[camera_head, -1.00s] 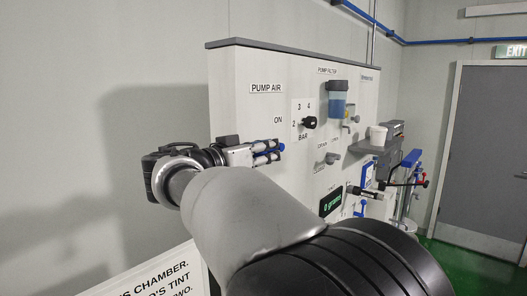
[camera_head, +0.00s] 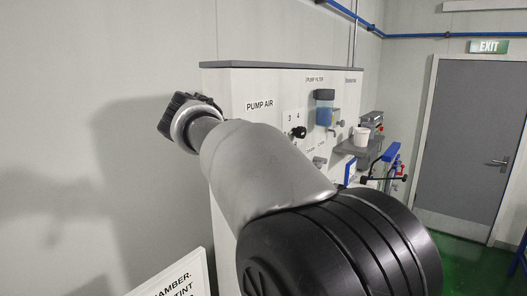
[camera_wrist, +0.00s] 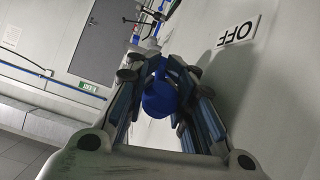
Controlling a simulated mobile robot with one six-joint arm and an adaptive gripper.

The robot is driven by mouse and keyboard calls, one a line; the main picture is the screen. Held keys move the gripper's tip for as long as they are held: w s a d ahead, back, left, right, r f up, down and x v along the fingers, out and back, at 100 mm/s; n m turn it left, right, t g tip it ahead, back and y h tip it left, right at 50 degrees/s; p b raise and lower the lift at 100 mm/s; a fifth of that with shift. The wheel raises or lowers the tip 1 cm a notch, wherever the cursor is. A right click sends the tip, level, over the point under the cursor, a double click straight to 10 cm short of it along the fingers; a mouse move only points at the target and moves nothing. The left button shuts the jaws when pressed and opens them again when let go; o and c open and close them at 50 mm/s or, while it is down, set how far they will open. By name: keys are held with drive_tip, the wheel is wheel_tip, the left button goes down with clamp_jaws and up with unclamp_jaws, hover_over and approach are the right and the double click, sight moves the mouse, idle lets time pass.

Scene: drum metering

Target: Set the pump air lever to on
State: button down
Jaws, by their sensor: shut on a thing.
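In the wrist view my gripper (camera_wrist: 162,72) is shut on the blue pump air lever (camera_wrist: 160,96), whose rounded handle sits between the two fingers. The white OFF label (camera_wrist: 239,31) is on the panel to the right of the fingers and reads upside down there. In the head view the PUMP AIR label (camera_head: 260,105) is at the upper left of the white panel.
Right of the arm, the panel carries a black regulator knob (camera_head: 298,132) and a blue pump filter bowl (camera_head: 324,115). A white cup (camera_head: 361,136) stands on a grey shelf further right. A grey door (camera_head: 468,140) is at the far right.

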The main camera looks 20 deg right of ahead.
idle(0.3)
drive_tip(key=c, duration=1.7)
unclamp_jaws()
drive_tip(key=shift+w, duration=0.1)
drive_tip(key=v, duration=1.2)
drive_tip(key=shift+c, duration=0.3)
